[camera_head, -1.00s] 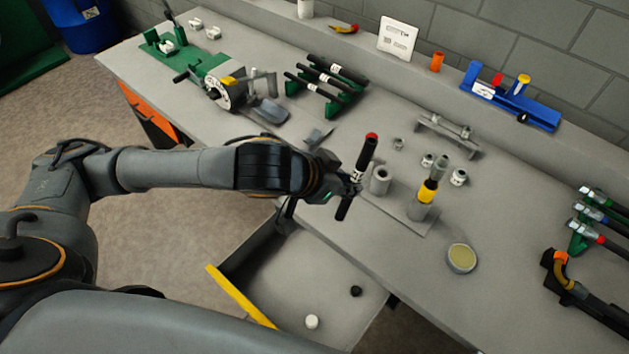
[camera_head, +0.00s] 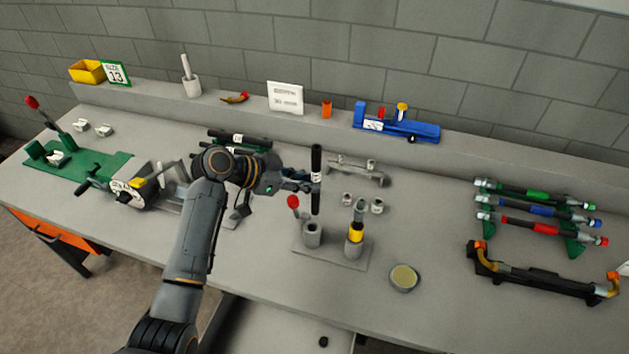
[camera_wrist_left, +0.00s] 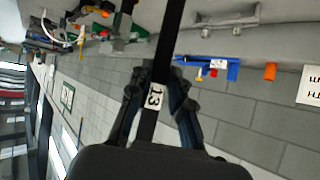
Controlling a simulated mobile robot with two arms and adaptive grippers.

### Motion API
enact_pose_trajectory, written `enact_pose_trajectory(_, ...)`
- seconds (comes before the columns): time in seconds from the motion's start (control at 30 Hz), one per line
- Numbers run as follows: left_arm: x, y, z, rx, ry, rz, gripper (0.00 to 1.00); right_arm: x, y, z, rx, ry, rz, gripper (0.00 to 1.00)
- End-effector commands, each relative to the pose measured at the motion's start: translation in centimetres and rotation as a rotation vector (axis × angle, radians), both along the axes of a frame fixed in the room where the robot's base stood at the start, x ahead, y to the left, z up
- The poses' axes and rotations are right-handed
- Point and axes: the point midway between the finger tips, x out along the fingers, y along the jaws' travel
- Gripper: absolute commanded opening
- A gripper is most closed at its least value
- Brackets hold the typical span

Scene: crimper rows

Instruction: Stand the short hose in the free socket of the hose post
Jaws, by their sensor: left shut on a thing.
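My left gripper (camera_head: 304,184) is shut on the short hose (camera_head: 316,163), a black tube with a white label, and holds it upright. In the left wrist view the hose (camera_wrist_left: 170,38) runs between the fingers, its label reading 13. The hose post has a grey base plate (camera_head: 334,252) with two sockets. The left socket (camera_head: 312,235) is an open grey cup with nothing in it. My right gripper is not in view.
A red disc on a stem (camera_head: 293,202) stands close left of the empty socket. Small grey fittings (camera_head: 376,205) and a grey rack (camera_head: 356,172) are behind the post. A round tin (camera_head: 404,278) is at its front right. Coloured hoses (camera_head: 540,210) lie further right.

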Motion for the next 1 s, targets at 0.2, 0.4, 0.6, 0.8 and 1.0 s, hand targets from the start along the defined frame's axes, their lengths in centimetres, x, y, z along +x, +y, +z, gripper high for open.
enact_pose_trajectory(0.2, 0.4, 0.8, -1.0, -0.007, -0.007, 0.016, 0.0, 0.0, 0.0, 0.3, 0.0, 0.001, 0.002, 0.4)
enact_pose_trajectory(0.4, 0.4, 0.8, -1.0, -0.005, -0.007, 0.017, 0.0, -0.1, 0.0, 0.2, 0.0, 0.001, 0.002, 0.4)
enact_pose_trajectory(0.6, 0.4, 0.9, -1.1, -0.007, -0.001, 0.002, 0.0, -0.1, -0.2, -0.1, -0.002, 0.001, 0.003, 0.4)
enact_pose_trajectory(0.8, 0.4, 1.0, -1.9, -0.014, 0.01, -0.021, 0.0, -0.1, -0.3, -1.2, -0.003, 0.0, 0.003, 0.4)
enact_pose_trajectory(1.0, 0.4, 1.0, -3.9, -0.014, 0.009, -0.019, 0.0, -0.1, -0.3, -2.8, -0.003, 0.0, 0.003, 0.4)
